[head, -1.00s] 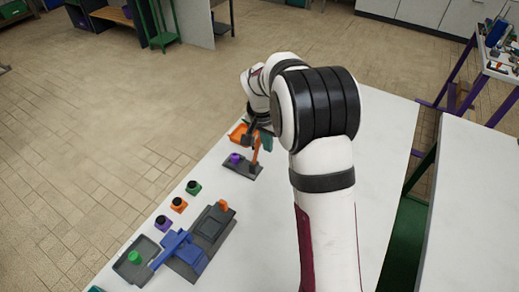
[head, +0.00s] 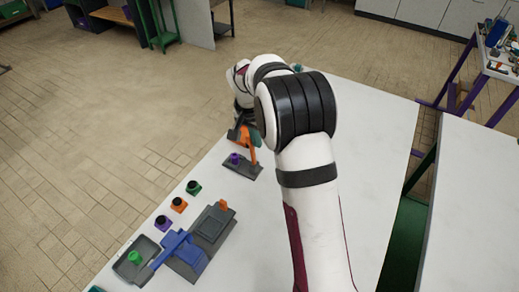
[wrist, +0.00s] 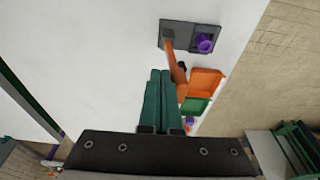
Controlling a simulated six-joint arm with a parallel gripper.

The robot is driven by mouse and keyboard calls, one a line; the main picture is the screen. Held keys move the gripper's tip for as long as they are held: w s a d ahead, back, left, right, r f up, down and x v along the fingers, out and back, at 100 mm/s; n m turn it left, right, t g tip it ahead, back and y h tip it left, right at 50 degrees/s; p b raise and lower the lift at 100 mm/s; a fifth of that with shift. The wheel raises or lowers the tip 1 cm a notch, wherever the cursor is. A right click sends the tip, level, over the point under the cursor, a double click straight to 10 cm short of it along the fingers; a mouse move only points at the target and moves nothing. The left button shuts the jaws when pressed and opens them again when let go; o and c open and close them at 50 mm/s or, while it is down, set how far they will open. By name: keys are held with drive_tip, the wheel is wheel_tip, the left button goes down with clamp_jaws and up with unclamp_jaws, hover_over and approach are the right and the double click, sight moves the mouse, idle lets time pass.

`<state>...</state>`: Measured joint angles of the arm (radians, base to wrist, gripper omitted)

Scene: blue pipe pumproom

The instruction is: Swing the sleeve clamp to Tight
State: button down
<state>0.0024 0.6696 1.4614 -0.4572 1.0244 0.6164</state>
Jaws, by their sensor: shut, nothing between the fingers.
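The sleeve clamp is a dark grey plate (head: 244,172) with a purple round part (head: 234,158) and an orange lever (head: 254,150), near the table's far edge. In the wrist view the plate (wrist: 176,28) is at the top, with the purple part (wrist: 204,43) on its right side. The orange lever (wrist: 177,70) runs down from the plate to beside my fingers. My gripper (wrist: 160,72) has green fingers pressed together, just left of the lever; I cannot tell if they touch it. In the head view my arm hides most of the gripper. No position marking is readable.
The white tabletop (head: 372,130) right of my arm is clear.

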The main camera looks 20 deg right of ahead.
drive_tip(key=shift+w+a, duration=2.65)
wheel_tip(320, 180, up, 6)
drive_tip(key=s+d, duration=0.1)
drive_tip(key=shift+s+d, duration=0.2)
drive_tip(key=shift+d, duration=0.05)
drive_tip(key=s+r+n+y, duration=0.1)
drive_tip(key=s+r, duration=0.3)
drive_tip(key=s, duration=0.5)
drive_tip(key=s+r+n+y, duration=0.1)
drive_tip(key=s+r, duration=0.2)
drive_tip(key=s, duration=0.5)
drive_tip(key=s+a+f+g, duration=0.1)
drive_tip(key=s+f, duration=0.1)
drive_tip(key=s, duration=0.9)
drive_tip(key=s+a+f+n+y, duration=0.1)
drive_tip(key=s+a+f, duration=0.1)
drive_tip(key=s, duration=1)
drive_tip(key=shift+s+f+g, duration=0.25)
drive_tip(key=shift+g, duration=0.15)
